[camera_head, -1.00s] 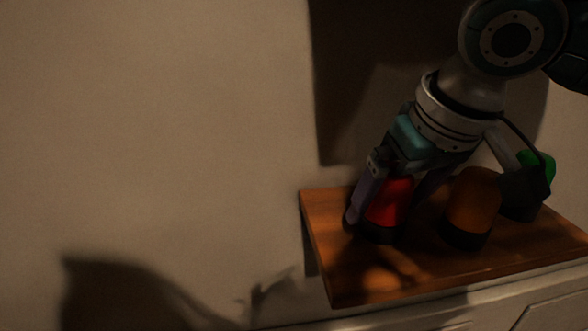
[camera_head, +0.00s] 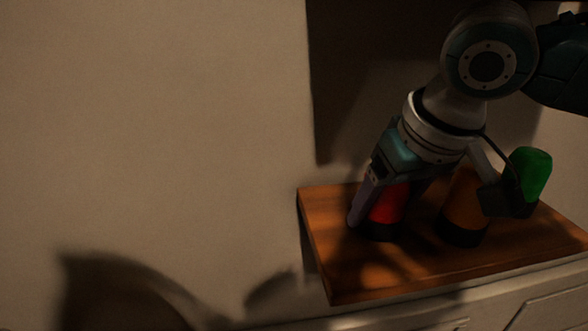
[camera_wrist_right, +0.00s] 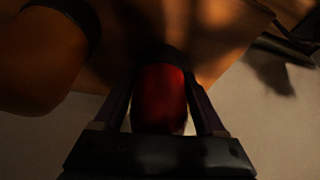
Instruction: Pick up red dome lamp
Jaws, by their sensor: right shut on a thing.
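The red dome lamp (camera_head: 388,205) stands upright on the wooden board, its dark base on the wood. It also shows in the right wrist view (camera_wrist_right: 160,97), between the two fingers. My right gripper (camera_head: 378,215) comes down from above and is shut on the red lamp, one finger on its left side; the other finger is mostly hidden in the head view. In the right wrist view the gripper (camera_wrist_right: 160,112) has a finger on each side of the lamp. My left gripper is not in view.
An orange dome lamp (camera_head: 463,212) stands close to the right of the red one; it shows large at the left of the wrist view (camera_wrist_right: 38,55). A green dome lamp (camera_head: 530,174) is farther right. The wooden board (camera_head: 400,275) is clear at the front.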

